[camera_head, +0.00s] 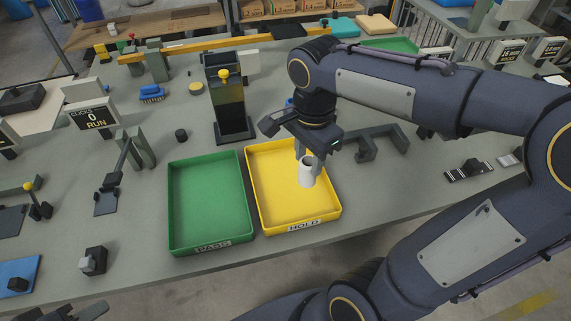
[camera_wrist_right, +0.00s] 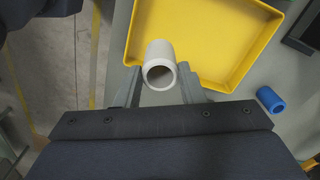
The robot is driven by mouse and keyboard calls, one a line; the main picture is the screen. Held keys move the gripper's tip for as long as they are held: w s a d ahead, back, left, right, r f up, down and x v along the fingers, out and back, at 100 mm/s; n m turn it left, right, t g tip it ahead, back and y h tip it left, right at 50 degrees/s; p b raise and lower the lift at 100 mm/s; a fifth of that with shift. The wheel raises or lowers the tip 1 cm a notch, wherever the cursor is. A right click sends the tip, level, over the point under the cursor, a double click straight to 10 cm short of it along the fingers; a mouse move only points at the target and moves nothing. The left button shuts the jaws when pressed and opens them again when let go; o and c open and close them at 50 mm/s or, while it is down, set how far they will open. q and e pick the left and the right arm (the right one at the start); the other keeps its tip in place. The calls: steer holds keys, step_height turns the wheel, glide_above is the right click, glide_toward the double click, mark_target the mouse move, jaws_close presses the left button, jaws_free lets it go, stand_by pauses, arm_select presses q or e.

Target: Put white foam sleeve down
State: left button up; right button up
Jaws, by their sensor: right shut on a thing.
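The white foam sleeve (camera_head: 307,173) is a short hollow tube, held upright over the yellow HOLD tray (camera_head: 264,200). My right gripper (camera_head: 309,160) is shut on it from above. In the right wrist view the sleeve (camera_wrist_right: 161,56) sits between the two fingers (camera_wrist_right: 162,84), its open end toward the camera, with the yellow tray (camera_wrist_right: 215,40) beyond. I cannot tell whether its lower end touches the tray floor. A dark shape (camera_head: 85,313) at the bottom left edge may be part of my left gripper; its jaws do not show clearly.
The green PASS tray (camera_head: 208,203) stands empty left of the yellow tray. A dark post stand (camera_head: 229,108) with a yellow knob rises behind them. A blue sleeve (camera_wrist_right: 270,99) lies outside the yellow tray. Dark bracket-like fixtures (camera_head: 382,143) stand to the right.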

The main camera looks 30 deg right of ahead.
steer(key=shift+w+a+f, duration=0.1)
steer(key=shift+w+f, duration=1.15)
steer(key=shift+f, duration=0.45)
steer(key=shift+w+d+f, duration=0.1)
steer(key=shift+w+f, duration=1.15)
steer(key=shift+f, duration=0.4)
steer(key=shift+w+a+f, duration=0.1)
steer(key=shift+w+f, duration=1.15)
steer(key=shift+f, duration=0.45)
steer(key=shift+f, duration=0.2)
steer(key=o, duration=1)
steer(key=shift+o, duration=0.2)
steer(key=shift+r, duration=0.15)
